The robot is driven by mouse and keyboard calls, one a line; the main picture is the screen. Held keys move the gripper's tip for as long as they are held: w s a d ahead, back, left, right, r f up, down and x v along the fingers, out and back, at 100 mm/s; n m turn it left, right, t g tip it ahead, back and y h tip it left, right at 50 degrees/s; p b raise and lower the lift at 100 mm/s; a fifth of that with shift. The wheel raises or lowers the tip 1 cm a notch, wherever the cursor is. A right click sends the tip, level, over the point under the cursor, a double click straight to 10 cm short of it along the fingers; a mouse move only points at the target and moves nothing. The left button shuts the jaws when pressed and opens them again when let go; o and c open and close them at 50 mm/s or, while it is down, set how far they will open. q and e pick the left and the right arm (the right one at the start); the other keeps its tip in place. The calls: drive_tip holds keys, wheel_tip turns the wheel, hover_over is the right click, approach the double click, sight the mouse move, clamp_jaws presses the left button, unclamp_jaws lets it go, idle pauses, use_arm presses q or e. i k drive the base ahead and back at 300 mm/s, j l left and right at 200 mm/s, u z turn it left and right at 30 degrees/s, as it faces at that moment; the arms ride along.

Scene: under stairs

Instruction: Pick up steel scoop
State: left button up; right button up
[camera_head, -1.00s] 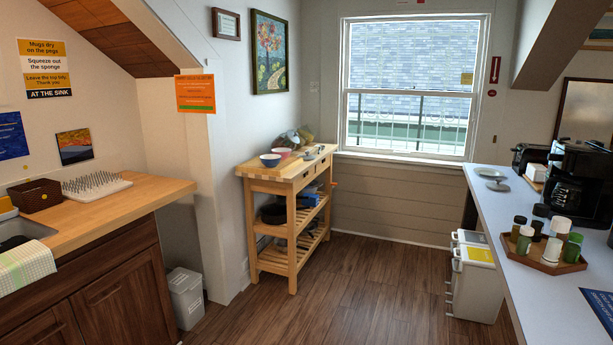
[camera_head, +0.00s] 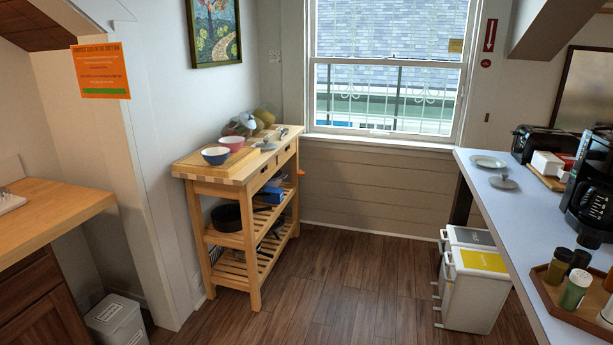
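The wooden cart (camera_head: 196,170) stands against the left wall by the window. On its top, right of the bowls, lies a small grey metallic item (camera_head: 265,146). A thin dark-and-grey item (camera_head: 284,133) lies behind it near the cart's far right edge. Either may be the steel scoop, but both are too small to tell. A grey item (camera_head: 504,182) also lies on the right counter, and its kind is unclear. Neither of my grippers is in view.
A blue bowl (camera_head: 215,155) and a red bowl (camera_head: 232,142) sit on the cart top. White bins (camera_head: 470,290) stand beside the right counter (camera_head: 500,230). A grey bin (camera_head: 118,322) stands at lower left. Wooden floor (camera_head: 340,275) lies clear between cart and bins.

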sight(283, 134)
drive_tip(key=i, duration=1.9)
